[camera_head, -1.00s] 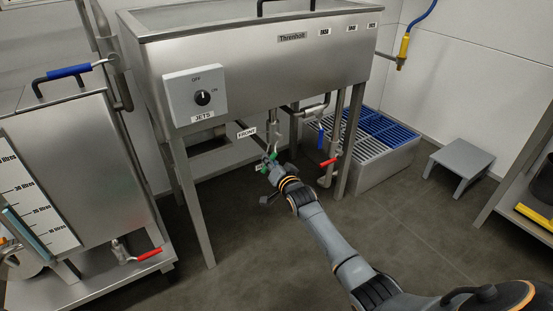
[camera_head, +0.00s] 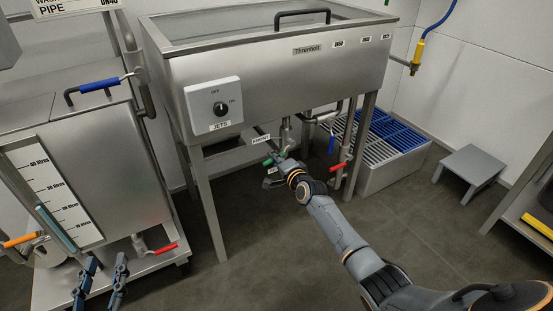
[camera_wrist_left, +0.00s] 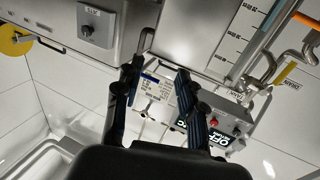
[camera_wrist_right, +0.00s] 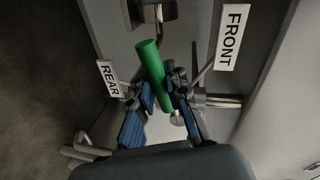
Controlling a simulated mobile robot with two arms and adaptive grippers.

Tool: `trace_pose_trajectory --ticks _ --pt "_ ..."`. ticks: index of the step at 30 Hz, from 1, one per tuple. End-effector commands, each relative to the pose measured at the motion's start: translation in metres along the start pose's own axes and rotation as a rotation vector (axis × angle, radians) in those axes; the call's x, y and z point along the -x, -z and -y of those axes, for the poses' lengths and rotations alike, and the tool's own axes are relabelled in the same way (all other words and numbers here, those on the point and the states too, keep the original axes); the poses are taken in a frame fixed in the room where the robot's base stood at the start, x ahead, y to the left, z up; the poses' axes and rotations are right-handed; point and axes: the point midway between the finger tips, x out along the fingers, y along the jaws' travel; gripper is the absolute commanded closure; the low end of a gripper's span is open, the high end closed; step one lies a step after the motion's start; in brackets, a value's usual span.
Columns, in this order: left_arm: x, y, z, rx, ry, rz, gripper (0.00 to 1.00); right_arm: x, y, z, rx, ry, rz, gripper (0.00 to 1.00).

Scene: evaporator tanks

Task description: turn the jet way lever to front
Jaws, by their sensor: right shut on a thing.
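The jet way lever has a green handle (camera_wrist_right: 151,72), seen under the steel tank between a FRONT label (camera_wrist_right: 232,37) and a REAR label (camera_wrist_right: 110,78). My right gripper (camera_wrist_right: 162,92) is shut on the green handle; its blue-padded fingers lie on either side of it. In the head view the right gripper (camera_head: 275,165) is below the tank, and only bits of green show. The FRONT label (camera_head: 261,139) is just above it. My left gripper (camera_head: 101,268) is open and empty at the lower left, in front of the left tank's cart.
The JETS switch box (camera_head: 213,106) is on the tank (camera_head: 270,88) front. A blue-handled valve (camera_head: 332,143) and a red-handled valve (camera_head: 339,167) hang right of my right gripper. A grey step (camera_head: 470,165) stands on the right; the floor before the tank is clear.

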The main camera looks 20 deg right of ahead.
Motion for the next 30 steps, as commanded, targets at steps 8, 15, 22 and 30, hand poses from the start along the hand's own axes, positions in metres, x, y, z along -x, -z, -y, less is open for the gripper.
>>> trace_pose_trajectory --ticks 8,15,22,30 --pt "0.006 -0.028 0.004 -0.003 0.009 0.156 0.61 0.003 0.000 0.010 -0.155 -0.007 0.033 1.00" --pt "0.009 -0.037 0.006 -0.003 0.013 0.209 0.61 0.004 0.001 0.014 -0.214 -0.008 0.044 1.00" --pt "0.010 -0.040 0.006 -0.003 0.013 0.220 0.61 0.004 0.001 0.014 -0.227 -0.008 0.047 1.00" --pt "0.010 -0.039 0.006 -0.003 0.014 0.219 0.61 0.004 0.001 0.014 -0.226 -0.008 0.046 0.82"
